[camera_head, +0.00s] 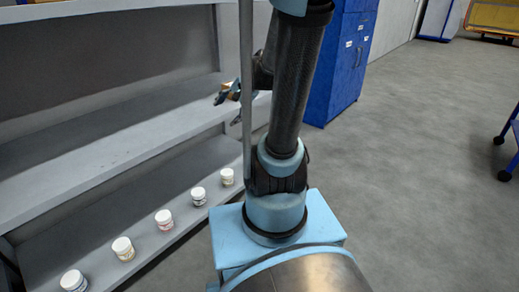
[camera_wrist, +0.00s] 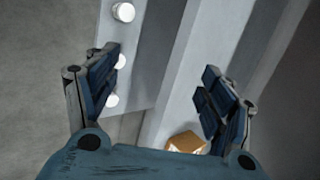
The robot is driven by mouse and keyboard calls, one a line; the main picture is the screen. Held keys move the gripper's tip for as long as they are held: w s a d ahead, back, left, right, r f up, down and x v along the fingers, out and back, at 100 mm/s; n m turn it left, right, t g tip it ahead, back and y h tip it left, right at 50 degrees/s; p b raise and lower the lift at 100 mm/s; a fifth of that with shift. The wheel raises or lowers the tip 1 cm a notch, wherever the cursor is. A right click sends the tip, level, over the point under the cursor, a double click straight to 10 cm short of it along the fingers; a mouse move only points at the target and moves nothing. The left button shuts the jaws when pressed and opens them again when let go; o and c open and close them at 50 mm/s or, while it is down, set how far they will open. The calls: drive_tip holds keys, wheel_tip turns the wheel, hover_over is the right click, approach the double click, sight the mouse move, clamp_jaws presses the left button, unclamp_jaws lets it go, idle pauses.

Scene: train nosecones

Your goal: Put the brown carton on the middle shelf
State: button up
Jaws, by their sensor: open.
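The brown carton (camera_wrist: 187,142) shows in the wrist view on the light grey shelf surface, near the base of the right finger. Its lower part is hidden behind my gripper body. My gripper (camera_wrist: 158,75) is open, its fingers wide apart with no carton clamped between them. In the head view a small piece of the carton (camera_head: 231,86) shows beside my gripper (camera_head: 228,108), partly hidden by the fingers. The middle shelf (camera_head: 100,150) runs along the left, and the carton appears to be at its right end.
Several white jars (camera_head: 165,219) stand in a row on the lower shelf. A thin grey post (camera_head: 246,80) rises at the shelf's right end, close to my arm. A blue cabinet (camera_head: 342,60) stands behind.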

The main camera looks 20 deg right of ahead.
drive_tip(key=s+d+f+n+g+h, duration=0.1)
drive_tip(key=s+d+f+n+h, duration=0.1)
drive_tip(key=s, duration=0.4)
drive_tip(key=s+d+f+n+h, duration=0.2)
drive_tip(key=s+d+n, duration=0.1)
drive_tip(key=s, duration=0.4)
drive_tip(key=s+d+f+n+g+h, duration=0.1)
drive_tip(key=s+d+f+n+h, duration=0.1)
drive_tip(key=s+n, duration=0.3)
drive_tip(key=shift+s+d+g, duration=0.3)
drive_tip(key=shift+s, duration=0.65)
